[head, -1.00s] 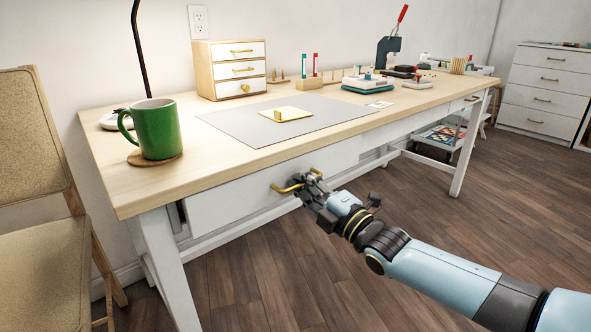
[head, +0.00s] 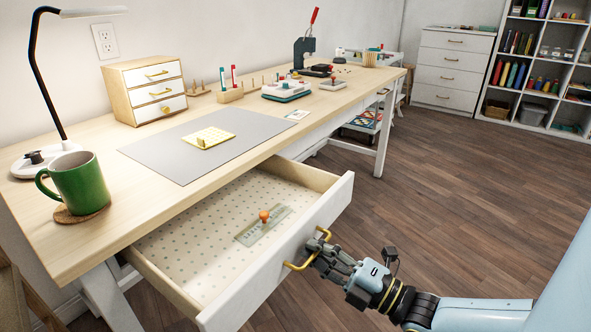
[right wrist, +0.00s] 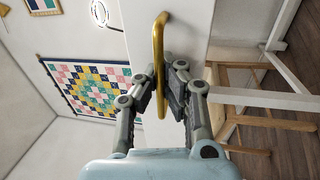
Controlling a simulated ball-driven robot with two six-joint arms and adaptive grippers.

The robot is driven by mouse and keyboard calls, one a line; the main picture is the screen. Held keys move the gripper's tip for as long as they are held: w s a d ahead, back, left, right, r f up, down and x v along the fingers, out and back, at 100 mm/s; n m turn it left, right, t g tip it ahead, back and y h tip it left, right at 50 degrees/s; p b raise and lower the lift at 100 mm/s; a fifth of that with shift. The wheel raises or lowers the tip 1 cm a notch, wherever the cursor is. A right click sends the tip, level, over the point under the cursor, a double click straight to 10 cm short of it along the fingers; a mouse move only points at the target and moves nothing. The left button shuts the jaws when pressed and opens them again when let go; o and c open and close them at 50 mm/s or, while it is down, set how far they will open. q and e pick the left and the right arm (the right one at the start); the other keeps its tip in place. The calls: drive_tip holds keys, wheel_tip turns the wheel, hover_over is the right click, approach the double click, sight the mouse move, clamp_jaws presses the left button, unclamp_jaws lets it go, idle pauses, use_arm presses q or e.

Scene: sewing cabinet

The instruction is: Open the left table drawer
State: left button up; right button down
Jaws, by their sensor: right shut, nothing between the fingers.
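The left table drawer (head: 331,211) is pulled well out of the table, and its dotted lining shows in the head view. A clear ruler (head: 262,226) with an orange knob lies inside it. My right gripper (head: 319,252) is at the drawer's brass handle (head: 296,267), its fingers shut with nothing held between them. In the right wrist view the fingertips (right wrist: 163,88) sit close about the handle (right wrist: 159,35), next to the white drawer front (right wrist: 188,35). My left gripper is not in view.
The table top (head: 130,222) carries a green mug (head: 80,185), a lamp (head: 50,110), a grey mat (head: 165,160) and a small drawer box (head: 118,90). The wood floor (head: 440,190) to the right is clear. A chair (head: 15,300) stands at the lower left.

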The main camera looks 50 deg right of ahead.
drive_tip(key=shift+s, duration=0.9)
drive_tip(key=c, duration=2)
unclamp_jaws()
drive_tip(key=shift+c, duration=0.2)
drive_tip(key=o, duration=0.6)
drive_tip(key=s, duration=0.4)
drive_tip(key=s+f, duration=0.1)
drive_tip(key=s, duration=0.3)
drive_tip(key=s+d+f, duration=0.1)
drive_tip(key=s, duration=0.2)
drive_tip(key=shift+s+f, duration=0.1)
drive_tip(key=shift+s, duration=0.3)
